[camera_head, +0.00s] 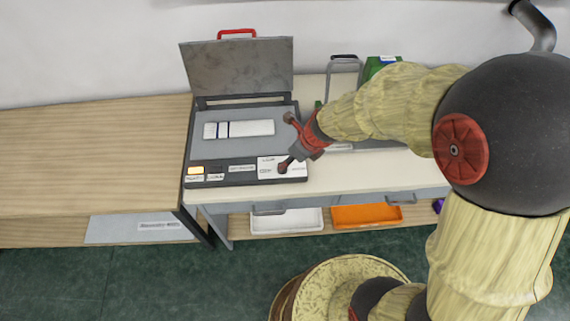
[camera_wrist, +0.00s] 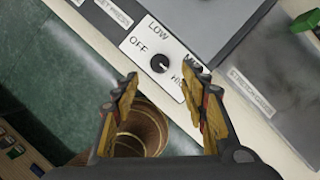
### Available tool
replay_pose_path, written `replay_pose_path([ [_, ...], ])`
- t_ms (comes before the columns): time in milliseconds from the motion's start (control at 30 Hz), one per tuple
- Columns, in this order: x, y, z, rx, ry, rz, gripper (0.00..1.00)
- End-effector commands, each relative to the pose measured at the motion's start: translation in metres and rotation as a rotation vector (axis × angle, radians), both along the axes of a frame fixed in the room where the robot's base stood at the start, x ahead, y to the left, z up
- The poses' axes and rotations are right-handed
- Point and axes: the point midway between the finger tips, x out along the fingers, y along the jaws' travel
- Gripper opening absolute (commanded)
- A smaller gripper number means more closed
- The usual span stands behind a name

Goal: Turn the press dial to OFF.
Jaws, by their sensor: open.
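The press (camera_head: 240,113) stands on the bench with its grey lid (camera_head: 240,68) raised and a striped light piece lying on its bed. Its dial (camera_wrist: 160,63) is a small black knob on a white plate (camera_wrist: 150,42) marked OFF, LOW and, partly covered, further settings. A pale mark seems to lie on the knob's lower right side, away from OFF; its exact setting is too small to tell. My gripper (camera_wrist: 160,83) is open and empty, its fingertips on either side of the dial in the picture. In the head view my gripper (camera_head: 286,143) is over the press's right front, partly covering the plate.
A wooden table (camera_head: 90,150) adjoins on the left. A grey panel (camera_wrist: 260,85) with a label lies right of the press. A green object (camera_head: 380,66) stands behind my arm. White (camera_head: 287,221) and orange (camera_head: 366,216) trays sit on the lower shelf.

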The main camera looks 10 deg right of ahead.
Motion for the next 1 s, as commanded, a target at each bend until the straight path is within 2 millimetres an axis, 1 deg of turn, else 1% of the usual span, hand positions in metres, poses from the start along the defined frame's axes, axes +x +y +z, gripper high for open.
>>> replay_pose_path([
  [33, 0.001, 0.002, -0.008, 0.000, 0.003, 0.001, 0.44],
  [200, 0.008, 0.008, -0.033, -0.002, 0.003, 0.004, 0.44],
  [433, 0.016, 0.016, -0.061, -0.002, 0.002, 0.004, 0.44],
  [600, 0.019, 0.019, -0.069, -0.002, 0.001, 0.005, 0.44],
  [867, 0.020, 0.019, -0.068, -0.002, 0.001, 0.005, 0.44],
  [1000, 0.020, 0.019, -0.068, -0.002, 0.001, 0.005, 0.36],
])
